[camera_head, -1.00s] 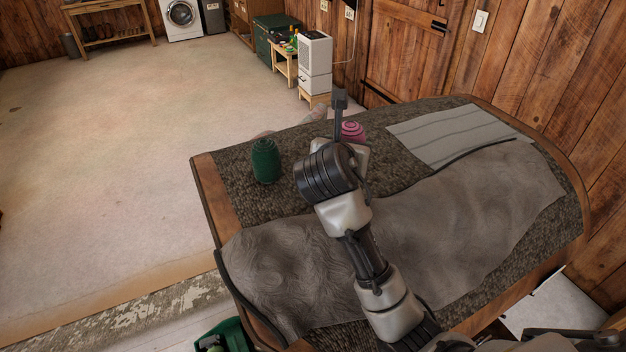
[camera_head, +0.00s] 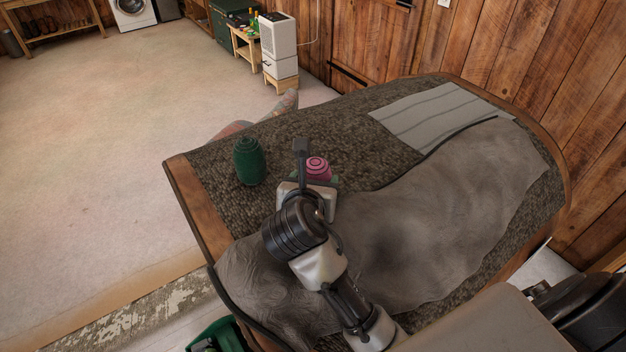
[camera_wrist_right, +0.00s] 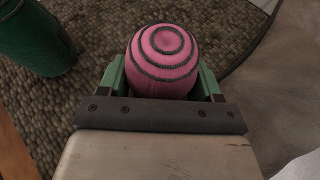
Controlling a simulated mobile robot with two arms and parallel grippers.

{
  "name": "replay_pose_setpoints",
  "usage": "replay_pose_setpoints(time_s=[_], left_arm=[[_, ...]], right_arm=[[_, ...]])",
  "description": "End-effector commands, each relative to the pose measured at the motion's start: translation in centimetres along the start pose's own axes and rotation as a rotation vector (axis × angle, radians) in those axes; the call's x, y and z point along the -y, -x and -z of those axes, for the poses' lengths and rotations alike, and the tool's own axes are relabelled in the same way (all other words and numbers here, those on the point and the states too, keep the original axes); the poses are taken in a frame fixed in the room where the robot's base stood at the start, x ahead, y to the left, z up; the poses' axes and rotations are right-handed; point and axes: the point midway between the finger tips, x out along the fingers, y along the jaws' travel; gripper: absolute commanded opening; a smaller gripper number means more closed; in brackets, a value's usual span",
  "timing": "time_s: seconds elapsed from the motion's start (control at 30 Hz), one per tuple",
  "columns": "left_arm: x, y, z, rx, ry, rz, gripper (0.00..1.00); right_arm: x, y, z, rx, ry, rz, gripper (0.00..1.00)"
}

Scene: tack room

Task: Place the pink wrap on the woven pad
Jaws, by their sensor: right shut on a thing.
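The pink wrap (camera_head: 317,167) is a rounded roll with dark spiral lines. My right gripper (camera_head: 308,180) is shut on it, and in the right wrist view the wrap (camera_wrist_right: 163,58) sits between the two green-lined fingers (camera_wrist_right: 163,85). I cannot tell how far it is above the table. A light grey pad with stripes (camera_head: 440,115), which looks like the woven pad, lies flat at the table's far right, apart from the wrap. My left gripper is not in view.
A dark green roll (camera_head: 249,161) stands left of my right gripper and also shows in the right wrist view (camera_wrist_right: 38,38). A rumpled grey cover (camera_head: 440,225) fills much of the table. A dark textured mat (camera_head: 350,125) is bare between roll and pad. A wooden wall stands behind.

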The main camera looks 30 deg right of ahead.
Motion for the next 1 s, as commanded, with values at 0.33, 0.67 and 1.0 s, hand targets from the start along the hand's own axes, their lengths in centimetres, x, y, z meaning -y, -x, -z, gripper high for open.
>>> replay_pose_setpoints(time_s=[0.33,0.67,1.0], left_arm=[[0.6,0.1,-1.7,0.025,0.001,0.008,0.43],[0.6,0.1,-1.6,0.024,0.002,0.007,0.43],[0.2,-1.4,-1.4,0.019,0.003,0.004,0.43]], right_arm=[[0.0,-0.2,0.4,-0.001,0.001,0.0,0.84],[0.0,-0.1,0.2,0.0,-0.001,0.0,0.9],[-0.1,5.0,0.2,-0.001,-0.005,-0.006,0.9]])
